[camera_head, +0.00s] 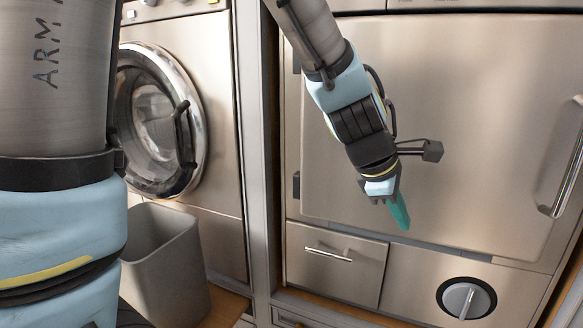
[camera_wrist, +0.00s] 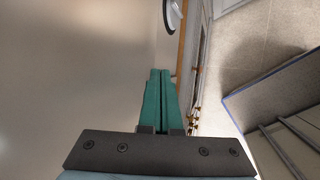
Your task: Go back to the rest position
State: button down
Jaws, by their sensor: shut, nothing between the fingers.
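My gripper (camera_head: 401,213) is at the end of my arm, in front of the large steel door panel (camera_head: 470,130) in the head view. Its green fingers point down and slightly right. In the wrist view the two fingers of my gripper (camera_wrist: 161,78) lie side by side with only a thin line between them, and nothing is held.
A front-loading washer (camera_head: 160,120) stands at the left with a grey bin (camera_head: 165,265) before it. Below the panel are a small drawer (camera_head: 335,262) and a round dial (camera_head: 466,298). A vertical bar handle (camera_head: 570,165) is at the right. The wrist view shows pale floor (camera_wrist: 250,55).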

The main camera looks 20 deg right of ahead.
aim_at(337, 217)
jog(key=w+a+f, duration=0.1)
jog(key=w+a, duration=0.1)
jog(key=a, duration=0.1)
jog(key=w+a+f+m+y, duration=0.1)
jog(key=w+a, duration=0.1)
jog(key=a, duration=0.1)
jog(key=w+a+f+m+t, duration=0.1)
jog(key=w+a, duration=0.2)
jog(key=shift+w+a+y, duration=0.1)
jog(key=shift+a+y, duration=0.05)
jog(key=shift+y, duration=0.25)
jog(key=w+a+f+m+y, duration=0.1)
jog(key=a+f+m+y, duration=0.1)
jog(key=a, duration=1.3)
jog(key=w+a+f+m+y+b, duration=0.1)
jog(key=a+f+m, duration=0.3)
jog(key=a, duration=1)
jog(key=shift+w+a+f+m+y+b, duration=0.15)
jog(key=shift+w+a+m+y+b, duration=0.2)
jog(key=shift+w+m+y, duration=0.55)
jog(key=shift+s, duration=0.2)
